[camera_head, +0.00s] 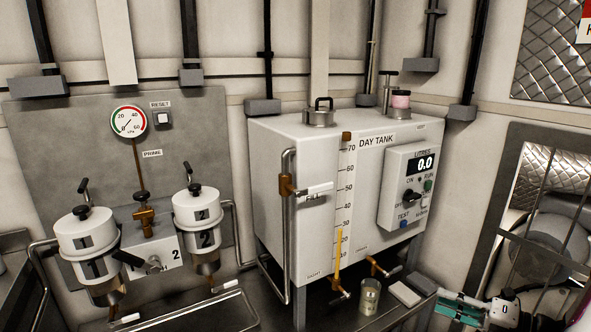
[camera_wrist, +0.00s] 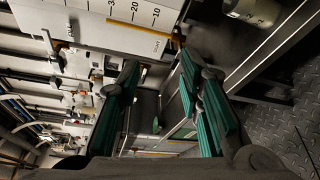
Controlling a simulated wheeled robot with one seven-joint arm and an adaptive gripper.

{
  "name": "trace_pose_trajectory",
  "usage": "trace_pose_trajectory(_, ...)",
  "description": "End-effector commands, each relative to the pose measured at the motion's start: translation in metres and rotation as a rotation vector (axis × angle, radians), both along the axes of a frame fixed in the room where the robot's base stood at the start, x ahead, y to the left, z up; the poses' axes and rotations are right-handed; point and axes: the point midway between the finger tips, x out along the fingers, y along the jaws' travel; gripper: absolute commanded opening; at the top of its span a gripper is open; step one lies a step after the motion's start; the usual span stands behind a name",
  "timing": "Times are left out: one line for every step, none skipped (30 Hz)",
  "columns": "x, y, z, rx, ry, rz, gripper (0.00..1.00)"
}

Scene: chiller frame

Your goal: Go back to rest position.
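My gripper (camera_head: 447,306) shows at the lower right in the camera_head view, in front of the stand under the day tank, with its teal finger pads pointing left. In the camera_wrist view my gripper (camera_wrist: 160,85) has its two green-padded fingers spread apart, with nothing held between them. The arm behind it is mostly out of the picture at the bottom right.
The white day tank (camera_head: 270,160) stands on a dark stand at the centre. A metal cup (camera_head: 369,297) sits below its drain valves, with a pale block (camera_head: 405,294) beside it. Two numbered filter canisters (camera_head: 88,245) (camera_head: 197,222) are at left. A caged opening (camera_head: 545,225) is at right.

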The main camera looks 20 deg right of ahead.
Motion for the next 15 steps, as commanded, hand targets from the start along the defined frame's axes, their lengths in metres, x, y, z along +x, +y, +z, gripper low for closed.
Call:
trace_pose_trajectory(0.01,0.012,0.013,-0.056,-0.004,0.059,0.33)
trace_pose_trajectory(0.015,0.02,0.02,-0.092,-0.007,0.098,0.33)
trace_pose_trajectory(0.022,0.032,0.031,-0.145,-0.014,0.156,0.33)
trace_pose_trajectory(0.028,0.043,0.039,-0.191,-0.022,0.203,0.33)
trace_pose_trajectory(0.033,0.054,0.048,-0.238,-0.031,0.255,0.33)
trace_pose_trajectory(0.039,0.071,0.061,-0.305,-0.046,0.329,0.33)
trace_pose_trajectory(0.043,0.084,0.07,-0.355,-0.059,0.386,0.33)
trace_pose_trajectory(0.046,0.097,0.078,-0.404,-0.074,0.441,0.33)
trace_pose_trajectory(0.05,0.114,0.089,-0.468,-0.095,0.515,0.33)
trace_pose_trajectory(0.051,0.126,0.097,-0.517,-0.113,0.57,0.33)
trace_pose_trajectory(0.053,0.139,0.104,-0.564,-0.132,0.626,0.33)
trace_pose_trajectory(0.053,0.156,0.113,-0.626,-0.159,0.7,0.33)
trace_pose_trajectory(0.053,0.169,0.12,-0.672,-0.181,0.757,0.33)
trace_pose_trajectory(0.052,0.181,0.127,-0.717,-0.205,0.813,0.33)
trace_pose_trajectory(0.05,0.197,0.136,-0.777,-0.239,0.887,0.33)
